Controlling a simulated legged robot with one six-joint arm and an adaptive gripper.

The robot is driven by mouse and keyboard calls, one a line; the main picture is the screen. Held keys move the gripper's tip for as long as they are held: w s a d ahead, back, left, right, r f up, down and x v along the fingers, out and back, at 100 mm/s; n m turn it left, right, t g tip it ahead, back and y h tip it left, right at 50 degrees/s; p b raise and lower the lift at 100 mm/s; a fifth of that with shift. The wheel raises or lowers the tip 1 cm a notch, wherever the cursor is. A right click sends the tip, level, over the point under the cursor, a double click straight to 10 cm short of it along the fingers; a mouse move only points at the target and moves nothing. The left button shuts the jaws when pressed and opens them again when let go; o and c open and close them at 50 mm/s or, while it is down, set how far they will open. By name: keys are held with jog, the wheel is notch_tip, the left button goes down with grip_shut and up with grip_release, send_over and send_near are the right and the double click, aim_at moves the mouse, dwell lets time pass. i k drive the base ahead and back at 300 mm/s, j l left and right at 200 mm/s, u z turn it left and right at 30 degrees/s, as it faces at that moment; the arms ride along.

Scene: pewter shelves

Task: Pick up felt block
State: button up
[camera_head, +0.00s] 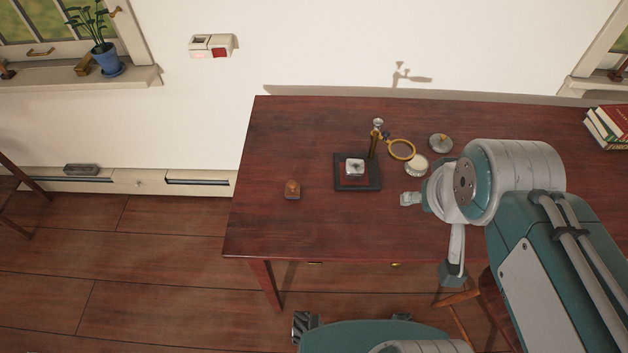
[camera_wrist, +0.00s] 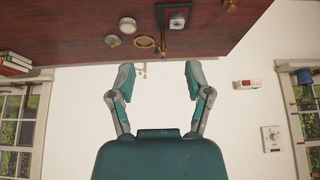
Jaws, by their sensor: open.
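A small brown block with a rounded knob (camera_head: 292,189) sits on the left part of the dark red table (camera_head: 270,225). It looks most like the felt block, but I cannot tell its material. In the wrist view a small piece of it (camera_wrist: 230,5) seems to show at the top edge. My gripper (camera_head: 430,237) is over the right half of the table, well to the right of the block. In the wrist view my gripper (camera_wrist: 159,80) has its two fingers spread wide with nothing between them.
A black square stand (camera_head: 343,184) with a pale piece and an upright post is right of the block. A brass-ringed lens (camera_head: 402,149), white round tin (camera_head: 416,166) and grey lid (camera_head: 440,143) lie nearby. Books (camera_head: 607,128) are at the far right. The table's front left is clear.

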aim_at(292, 190)
jog(key=j+u, duration=0.15)
jog(key=u, duration=0.25)
jog(key=i+j+u, duration=0.1)
jog(key=u, duration=0.25)
jog(key=i+u, duration=0.15)
jog(key=u, duration=0.25)
